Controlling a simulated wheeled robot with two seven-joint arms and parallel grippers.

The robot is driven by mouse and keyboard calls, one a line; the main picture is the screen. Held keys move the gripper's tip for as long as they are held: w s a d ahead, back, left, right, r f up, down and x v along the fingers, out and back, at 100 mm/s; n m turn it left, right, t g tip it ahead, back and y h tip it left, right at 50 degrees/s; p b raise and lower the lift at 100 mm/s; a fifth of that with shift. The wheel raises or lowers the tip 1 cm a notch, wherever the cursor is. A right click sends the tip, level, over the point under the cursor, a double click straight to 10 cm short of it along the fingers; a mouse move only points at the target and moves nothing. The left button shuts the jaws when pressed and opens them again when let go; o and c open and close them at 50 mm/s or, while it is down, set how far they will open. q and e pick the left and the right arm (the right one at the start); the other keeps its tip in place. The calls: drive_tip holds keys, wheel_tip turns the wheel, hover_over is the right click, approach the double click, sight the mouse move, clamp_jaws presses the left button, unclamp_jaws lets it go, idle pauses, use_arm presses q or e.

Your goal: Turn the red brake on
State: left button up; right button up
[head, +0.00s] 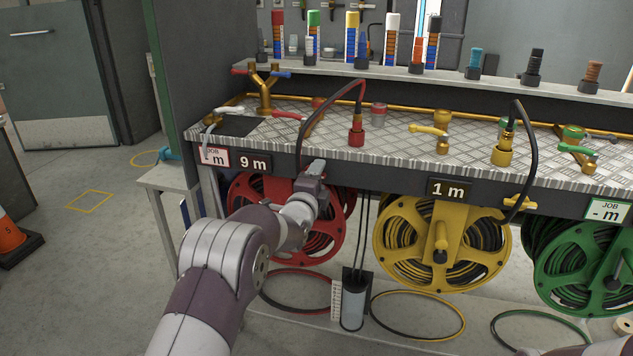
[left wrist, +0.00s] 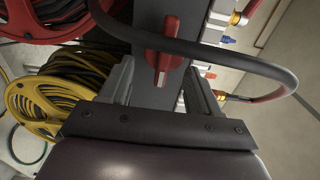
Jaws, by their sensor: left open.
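The red brake (left wrist: 166,52) is a red winged knob on the dark front rail (left wrist: 150,12). In the left wrist view its wing runs roughly along the rail. My left gripper (left wrist: 160,78) is open, with one finger on each side of the knob's near end; I cannot tell if either touches it. In the head view my left gripper (head: 314,174) is at the bench's front rail above the red reel (head: 255,215), and it hides the red brake. My right gripper is not in view.
A yellow reel (head: 400,240) and yellow brake (head: 519,203) are to the right. Open floor (head: 100,260) lies left.

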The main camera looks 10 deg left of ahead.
use_arm(q)
drive_tip(key=s+p, duration=0.1)
drive_tip(key=s, duration=1.1)
drive_tip(key=shift+s+a+p, duration=0.2)
drive_tip(key=shift+s+p, duration=0.15)
drive_tip(key=s+f+n+g, duration=0.7)
drive_tip(key=f+n, duration=0.2)
drive_tip(key=f, duration=0.3)
drive_tip(key=s+f+n+g, duration=0.3)
drive_tip(key=s+n+g, duration=0.65)
drive_tip(key=s, duration=1.25)
wheel_tip(320, 180, up, 30)
drive_tip(key=s+d+p, duration=0.1)
drive_tip(key=p, duration=2.7)
drive_tip(key=shift+y+p, duration=0.3)
drive_tip(key=shift+p, duration=0.05)
